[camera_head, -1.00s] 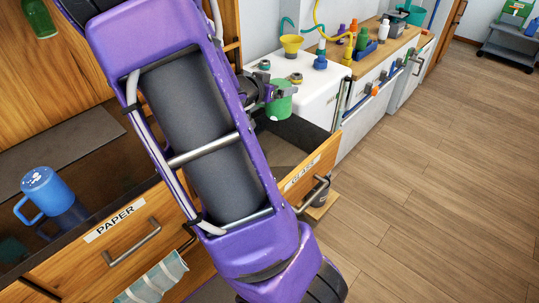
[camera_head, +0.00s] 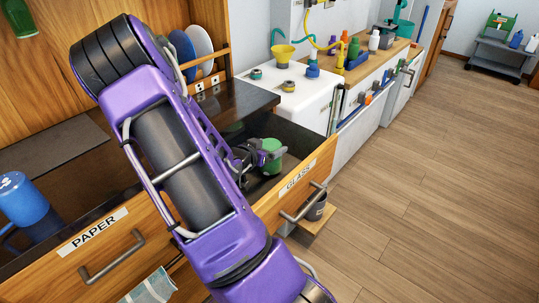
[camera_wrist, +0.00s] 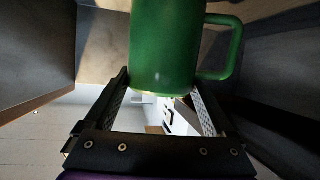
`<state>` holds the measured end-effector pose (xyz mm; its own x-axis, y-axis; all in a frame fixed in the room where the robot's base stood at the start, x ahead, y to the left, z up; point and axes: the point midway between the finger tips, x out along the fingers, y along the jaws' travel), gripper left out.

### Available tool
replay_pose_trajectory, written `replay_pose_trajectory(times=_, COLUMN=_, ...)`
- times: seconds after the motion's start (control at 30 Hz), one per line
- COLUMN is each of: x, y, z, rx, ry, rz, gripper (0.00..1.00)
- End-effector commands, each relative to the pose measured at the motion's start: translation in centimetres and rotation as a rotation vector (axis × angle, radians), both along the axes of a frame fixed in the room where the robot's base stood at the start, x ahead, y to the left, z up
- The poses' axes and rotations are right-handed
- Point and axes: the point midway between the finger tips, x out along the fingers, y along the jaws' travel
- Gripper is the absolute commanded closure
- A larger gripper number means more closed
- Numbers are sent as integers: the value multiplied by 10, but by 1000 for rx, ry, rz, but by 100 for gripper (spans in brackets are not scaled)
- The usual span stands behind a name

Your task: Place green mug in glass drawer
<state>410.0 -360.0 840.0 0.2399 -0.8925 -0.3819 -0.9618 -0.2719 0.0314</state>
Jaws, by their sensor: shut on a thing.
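The green mug (camera_head: 270,152) is between the fingers of my gripper (camera_head: 258,158), which is shut on it. In the wrist view the mug (camera_wrist: 165,45) fills the space between the fingertips (camera_wrist: 160,84), with its handle to the right. The glass drawer (camera_head: 312,172), a wooden front labelled GLASS with a metal handle, is pulled open. The mug shows within the outline of the drawer's dark opening. Whether it touches the drawer floor I cannot tell. My purple arm hides part of the drawer's left side.
A drawer front labelled PAPER (camera_head: 95,240) is at lower left, with a blue mug (camera_head: 22,200) beyond it. A white counter unit (camera_head: 300,105) with a yellow funnel (camera_head: 283,54) stands behind the glass drawer. A dark cup (camera_head: 316,208) sits below its handle. The floor at right is clear.

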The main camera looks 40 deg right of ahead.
Motion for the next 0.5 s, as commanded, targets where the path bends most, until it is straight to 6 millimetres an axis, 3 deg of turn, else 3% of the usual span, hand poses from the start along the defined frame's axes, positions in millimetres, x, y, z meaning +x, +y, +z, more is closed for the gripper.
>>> replay_pose_trajectory(times=0.03, x=0, y=0, z=-12, rx=-2, ry=4, rz=1, gripper=88)
replay_pose_trajectory(times=0.13, x=0, y=-1, z=-23, rx=-2, ry=1, rz=1, gripper=88)
replay_pose_trajectory(times=0.5, x=1, y=0, z=-27, rx=-2, ry=0, rz=1, gripper=88)
